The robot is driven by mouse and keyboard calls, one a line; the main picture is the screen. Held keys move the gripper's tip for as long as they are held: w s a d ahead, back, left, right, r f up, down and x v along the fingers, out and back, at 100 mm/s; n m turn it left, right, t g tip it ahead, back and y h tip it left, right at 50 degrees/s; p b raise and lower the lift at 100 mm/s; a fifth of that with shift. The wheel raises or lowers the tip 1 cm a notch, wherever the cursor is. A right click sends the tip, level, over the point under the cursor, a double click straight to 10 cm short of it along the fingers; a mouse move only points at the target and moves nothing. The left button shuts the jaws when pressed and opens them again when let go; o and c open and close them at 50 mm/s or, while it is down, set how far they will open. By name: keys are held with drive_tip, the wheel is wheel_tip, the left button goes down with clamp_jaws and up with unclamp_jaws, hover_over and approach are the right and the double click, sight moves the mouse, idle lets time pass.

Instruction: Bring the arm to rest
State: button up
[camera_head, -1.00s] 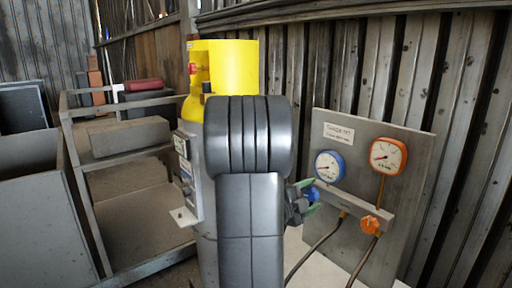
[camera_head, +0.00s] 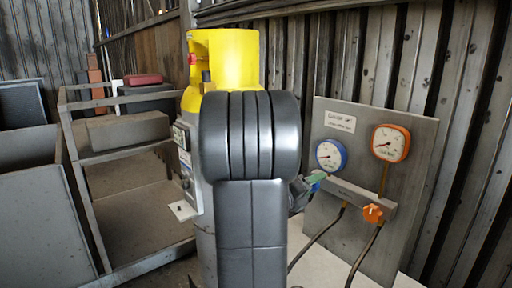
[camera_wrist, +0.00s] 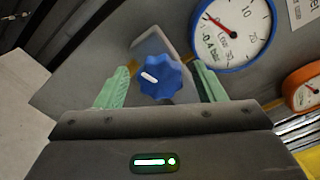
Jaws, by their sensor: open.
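My gripper (camera_wrist: 160,72) is open, with its two green fingers apart on either side of a blue lobed knob (camera_wrist: 167,84) in the wrist view. The knob has a white mark, and a gap shows between it and each finger. Whether the fingers reach past the knob in depth I cannot tell. In the head view my gripper (camera_head: 312,182) is small, at the left end of the metal bar on the gauge panel (camera_head: 400,215). My dark grey arm stands in the middle of that view and hides part of the gripper.
A blue-rimmed gauge (camera_head: 331,154) and an orange-rimmed gauge (camera_head: 390,143) sit on the panel. An orange knob (camera_head: 373,213) is below them, with hoses hanging down. A yellow cylinder (camera_head: 240,60) stands behind my arm. A metal cart (camera_head: 130,190) is at the left.

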drive_tip(key=m+p, duration=0.1)
drive_tip(key=m, duration=0.4)
drive_tip(key=shift+r, duration=0.1)
drive_tip(key=shift+m+p, duration=0.35)
drive_tip(key=shift+m, duration=0.45)
drive_tip(key=shift+f, duration=0.2)
